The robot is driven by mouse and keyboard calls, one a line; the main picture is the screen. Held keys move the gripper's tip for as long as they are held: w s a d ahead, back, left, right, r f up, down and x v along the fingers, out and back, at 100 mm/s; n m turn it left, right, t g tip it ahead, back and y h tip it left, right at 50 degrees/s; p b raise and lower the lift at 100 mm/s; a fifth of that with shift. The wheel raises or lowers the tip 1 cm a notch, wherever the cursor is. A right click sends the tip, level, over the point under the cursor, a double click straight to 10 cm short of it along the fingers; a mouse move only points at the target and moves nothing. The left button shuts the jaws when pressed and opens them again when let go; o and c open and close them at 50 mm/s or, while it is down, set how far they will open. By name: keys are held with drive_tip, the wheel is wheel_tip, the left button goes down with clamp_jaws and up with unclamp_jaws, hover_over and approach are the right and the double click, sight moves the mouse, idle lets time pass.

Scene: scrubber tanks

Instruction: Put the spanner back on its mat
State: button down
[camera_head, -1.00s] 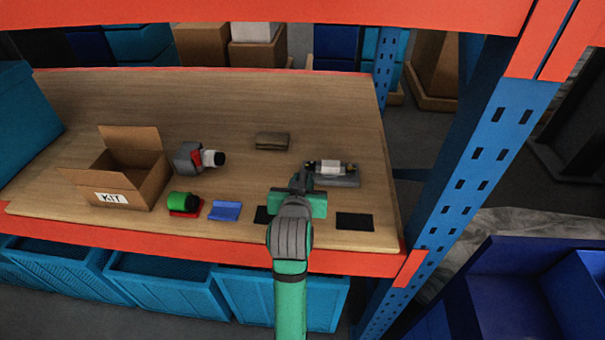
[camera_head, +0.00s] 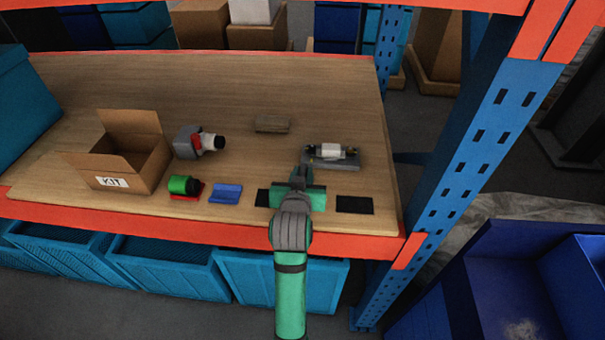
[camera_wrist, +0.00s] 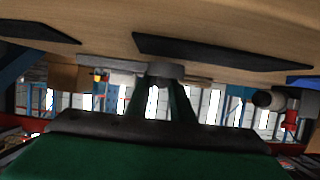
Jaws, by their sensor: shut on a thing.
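My gripper (camera_head: 302,178) is over the front part of the wooden shelf, between two black mats. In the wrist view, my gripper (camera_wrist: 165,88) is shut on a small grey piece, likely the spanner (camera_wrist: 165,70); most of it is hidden. The left black mat (camera_head: 262,197) is partly covered by my gripper in the head view. The right black mat (camera_head: 355,204) lies bare near the front right corner. Both mats show in the wrist view, one large (camera_wrist: 215,50) and one at the left (camera_wrist: 35,30). I cannot tell which mat is the spanner's.
A grey fixture holding a white cylinder (camera_head: 331,152) stands behind my gripper. To the left are a blue block (camera_head: 225,193), a green cylinder (camera_head: 180,185) on red, a grey and red device (camera_head: 190,142) and an open KIT box (camera_head: 125,165). A brown block (camera_head: 272,123) lies behind.

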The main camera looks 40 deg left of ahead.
drive_tip(key=shift+f, duration=0.55)
drive_tip(key=c, duration=1.5)
unclamp_jaws()
